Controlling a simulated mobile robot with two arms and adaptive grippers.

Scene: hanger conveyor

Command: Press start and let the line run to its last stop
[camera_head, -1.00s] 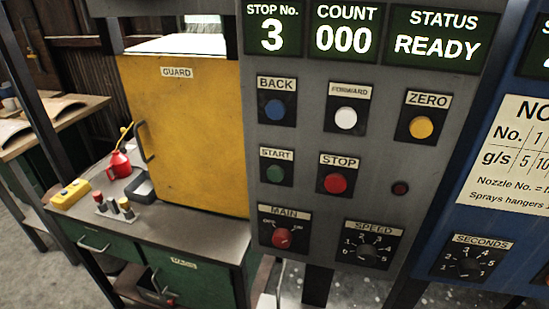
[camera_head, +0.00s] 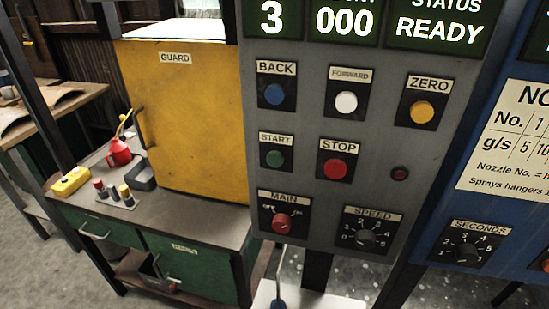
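The grey control panel (camera_head: 310,200) faces me. Its green START button (camera_head: 275,159) is at the left, beside the red STOP button (camera_head: 334,168). Above are the blue BACK button (camera_head: 274,95), white FORWARD button (camera_head: 346,103) and yellow ZERO button (camera_head: 422,112). Below are the red MAIN switch (camera_head: 282,223) and black SPEED dial (camera_head: 364,238); I cannot tell their exact settings. The stop display (camera_head: 271,17) reads 3, the count display (camera_head: 343,23) 000 and the status display (camera_head: 440,30) READY. A small dark red lamp (camera_head: 400,174) looks unlit. Neither gripper is in view.
A yellow GUARD cover (camera_head: 190,120) stands left of the panel, on a green-drawered bench (camera_head: 185,215). A red oil can (camera_head: 119,152) and a yellow button box (camera_head: 71,182) sit there. A blue panel with a SECONDS dial (camera_head: 467,249) is at the right.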

